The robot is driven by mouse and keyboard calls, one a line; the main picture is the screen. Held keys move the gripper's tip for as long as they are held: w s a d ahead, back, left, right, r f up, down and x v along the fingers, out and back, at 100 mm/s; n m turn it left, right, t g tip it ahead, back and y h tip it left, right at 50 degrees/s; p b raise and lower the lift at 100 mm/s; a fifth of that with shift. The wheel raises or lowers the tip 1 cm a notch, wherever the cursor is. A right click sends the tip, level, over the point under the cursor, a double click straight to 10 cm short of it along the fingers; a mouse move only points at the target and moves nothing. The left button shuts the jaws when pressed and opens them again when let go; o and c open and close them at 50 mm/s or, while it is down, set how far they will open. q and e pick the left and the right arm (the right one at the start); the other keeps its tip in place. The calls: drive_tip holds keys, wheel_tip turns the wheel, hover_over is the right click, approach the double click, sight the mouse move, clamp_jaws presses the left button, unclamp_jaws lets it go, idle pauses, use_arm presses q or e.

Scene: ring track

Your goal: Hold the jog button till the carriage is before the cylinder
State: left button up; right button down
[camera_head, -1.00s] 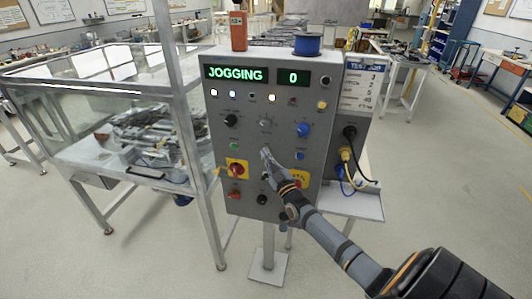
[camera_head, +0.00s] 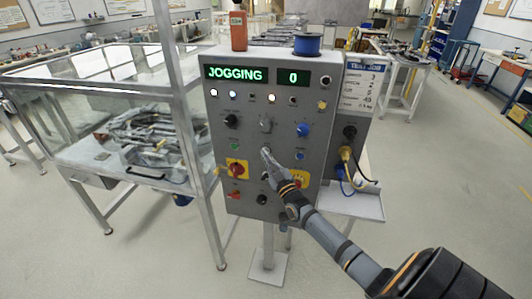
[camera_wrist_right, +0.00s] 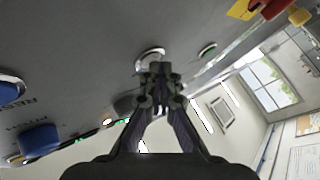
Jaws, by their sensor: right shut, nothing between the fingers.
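The grey control panel (camera_head: 262,125) faces me, and its display (camera_head: 236,74) reads JOGGING and 0. My right gripper (camera_head: 266,152) is shut with nothing in it. Its tip is at the middle of the panel, on or right at a round button (camera_wrist_right: 150,57) that shows in the right wrist view; the fingertips partly cover that button. The ring track (camera_head: 150,130) with the carriage lies inside the clear-walled enclosure at left. The carriage and the cylinder are too small to tell apart there. My left gripper is not in view.
Other controls surround the fingertip: a blue knob (camera_head: 303,130), a black knob (camera_head: 231,121), a red knob on a yellow plate (camera_head: 237,169). A blue spool (camera_head: 307,44) and an orange device (camera_head: 238,28) stand on top. Cables hang at the panel's right side.

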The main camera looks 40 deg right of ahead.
drive_tip(key=shift+a, duration=0.1)
idle(0.8)
drive_tip(key=shift+s+a+p, duration=0.55)
drive_tip(key=shift+s+p, duration=0.05)
drive_tip(key=shift+p, duration=0.15)
drive_tip(key=s+a+p, duration=0.3)
drive_tip(key=shift+s+a, duration=0.1)
drive_tip(key=shift+a, duration=0.3)
